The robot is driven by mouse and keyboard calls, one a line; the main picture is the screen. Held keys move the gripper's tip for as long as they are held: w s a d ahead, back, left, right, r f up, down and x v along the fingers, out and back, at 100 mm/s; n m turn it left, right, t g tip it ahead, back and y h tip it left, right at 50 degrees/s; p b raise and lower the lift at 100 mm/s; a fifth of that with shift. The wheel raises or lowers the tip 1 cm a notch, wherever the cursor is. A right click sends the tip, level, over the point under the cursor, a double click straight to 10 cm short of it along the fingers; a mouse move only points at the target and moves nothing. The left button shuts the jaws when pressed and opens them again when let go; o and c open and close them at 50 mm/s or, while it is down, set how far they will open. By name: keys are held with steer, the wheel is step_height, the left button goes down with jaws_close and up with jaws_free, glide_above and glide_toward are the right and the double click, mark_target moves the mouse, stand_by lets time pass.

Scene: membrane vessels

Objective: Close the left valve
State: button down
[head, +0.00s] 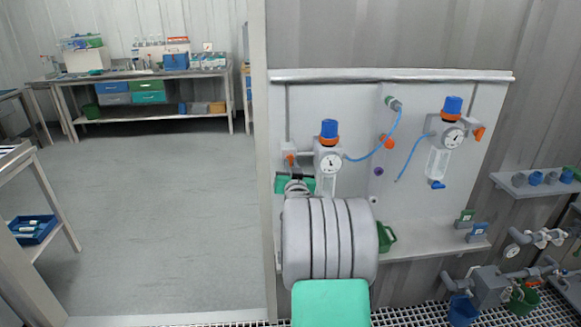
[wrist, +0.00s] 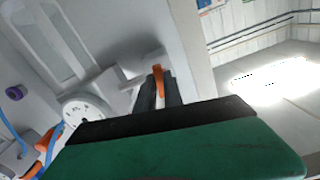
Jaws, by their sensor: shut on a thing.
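The left valve (head: 289,147) is a grey block on the left of the wall panel, beside the left gauge (head: 330,162). Its orange handle (head: 291,159) points down from the block in the head view. My gripper (head: 293,173) is at this handle, reaching up from below. In the wrist view the orange handle (wrist: 158,76) stands between the two dark fingers of my gripper (wrist: 158,92), which are shut on it. My own arm hides the panel's lower left part in the head view.
A right regulator has a gauge (head: 453,138) and its own orange handle (head: 479,133). Blue tubes (head: 384,143) hang between the two units. A ledge (head: 430,240) runs below the panel, with small green and blue clips on it. Open floor (head: 170,200) lies to the left.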

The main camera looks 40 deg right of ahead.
steer(key=shift+f+b, duration=0.1)
steer(key=shift+b, duration=0.3)
steer(key=m+b, duration=1.5)
steer(key=b, duration=0.2)
steer(key=shift+w+a+r+m, duration=0.1)
steer(key=shift+r+m, duration=0.1)
steer(key=shift+m, duration=0.2)
steer(key=shift+r, duration=0.1)
steer(key=c, duration=1.5)
jaws_free()
steer(key=shift+o, duration=0.2)
